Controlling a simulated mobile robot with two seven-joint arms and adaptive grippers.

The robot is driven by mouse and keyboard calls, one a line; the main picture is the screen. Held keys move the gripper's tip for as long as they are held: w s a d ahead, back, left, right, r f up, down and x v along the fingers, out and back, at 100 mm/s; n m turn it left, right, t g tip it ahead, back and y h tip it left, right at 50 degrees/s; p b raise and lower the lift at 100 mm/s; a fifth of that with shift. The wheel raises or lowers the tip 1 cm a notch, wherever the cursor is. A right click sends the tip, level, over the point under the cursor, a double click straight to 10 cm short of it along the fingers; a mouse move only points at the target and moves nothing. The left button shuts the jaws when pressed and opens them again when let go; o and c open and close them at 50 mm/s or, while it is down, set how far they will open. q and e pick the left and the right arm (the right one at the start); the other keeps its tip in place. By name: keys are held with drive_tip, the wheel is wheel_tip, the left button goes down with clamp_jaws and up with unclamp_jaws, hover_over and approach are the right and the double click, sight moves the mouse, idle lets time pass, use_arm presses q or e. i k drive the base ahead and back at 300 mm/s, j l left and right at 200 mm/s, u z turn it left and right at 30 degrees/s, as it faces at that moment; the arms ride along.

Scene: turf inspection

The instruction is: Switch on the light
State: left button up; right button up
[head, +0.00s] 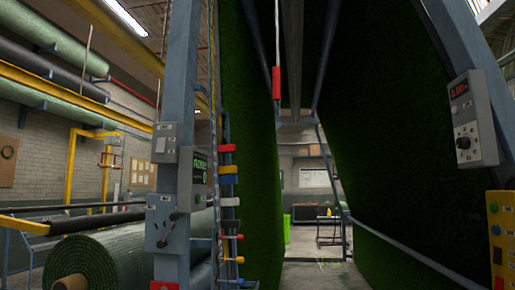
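Neither of my grippers shows in the head view. No switch is clearly marked as the light's. A grey box with a lever (167,222) is on the left blue post, below a small grey switch box (165,142). A grey control box with a green display (198,178) is beside them. On the right post, a grey panel (473,120) has a red display and a round dial. A yellow box with buttons (502,235) is at the lower right edge, partly cut off. A ceiling lamp (126,16) at the upper left glows white.
Green turf hangs in tall sheets left (250,150) and right (400,140) of a central passage. A turf roll (120,258) lies lower left. A red handle (276,83) hangs in the middle. A narrow floor strip (310,272) leads to a back room with a cart (329,226).

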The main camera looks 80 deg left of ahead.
sight(161, 144)
drive_tip(key=u, duration=3.35)
